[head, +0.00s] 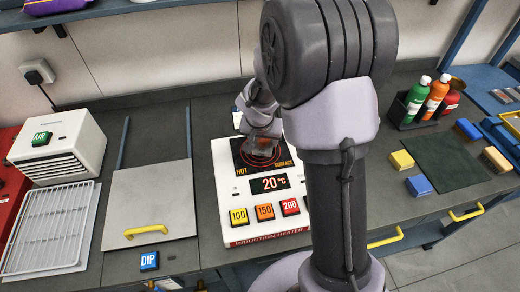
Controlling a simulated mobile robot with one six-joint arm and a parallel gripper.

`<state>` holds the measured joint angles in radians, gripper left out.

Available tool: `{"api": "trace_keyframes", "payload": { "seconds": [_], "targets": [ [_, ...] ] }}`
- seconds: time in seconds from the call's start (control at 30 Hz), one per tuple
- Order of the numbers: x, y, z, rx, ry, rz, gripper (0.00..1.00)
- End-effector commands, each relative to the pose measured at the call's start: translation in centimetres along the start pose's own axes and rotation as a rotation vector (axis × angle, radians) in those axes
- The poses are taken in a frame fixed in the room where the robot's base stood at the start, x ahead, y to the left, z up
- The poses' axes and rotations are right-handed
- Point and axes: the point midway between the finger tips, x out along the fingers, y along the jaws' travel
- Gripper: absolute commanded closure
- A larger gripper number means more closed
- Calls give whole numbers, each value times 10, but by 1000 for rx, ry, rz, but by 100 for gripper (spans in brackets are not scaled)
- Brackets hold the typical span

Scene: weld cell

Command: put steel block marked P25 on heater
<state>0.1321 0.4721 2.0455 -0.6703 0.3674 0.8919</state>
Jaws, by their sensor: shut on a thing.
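The induction heater (232,205) is a white unit with a black top plate marked HOT SURFACE, a display reading 20 °C, and buttons marked 100, 150 and 200. My gripper (262,146) points down over the black plate, inside its red ring. It is shut on a small grey block, which is mostly hidden by the fingers. No P25 mark can be read on it. I cannot tell whether the block touches the plate or is just above it.
A metal lid (150,205) with a yellow handle and a wire rack (48,225) lie left, by a white air unit (60,148). Right are a bottle caddy (408,112), a dark green mat (446,160) and several yellow and blue blocks. My arm hides the bench's middle.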

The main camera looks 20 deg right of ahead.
Motion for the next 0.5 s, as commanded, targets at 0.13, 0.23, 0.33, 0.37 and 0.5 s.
{"api": "trace_keyframes", "payload": {
  "seconds": [0.13, 0.23, 0.33, 0.37, 0.5],
  "targets": [
    [7, -11, 4, -1, 1, 0, 100],
    [26, -11, 12, -1, 0, 1, 100],
    [33, -12, 14, -1, 2, -1, 100],
    [33, -12, 14, -1, 2, -1, 100],
    [32, -12, 14, 0, 2, -1, 100]
  ]
}}
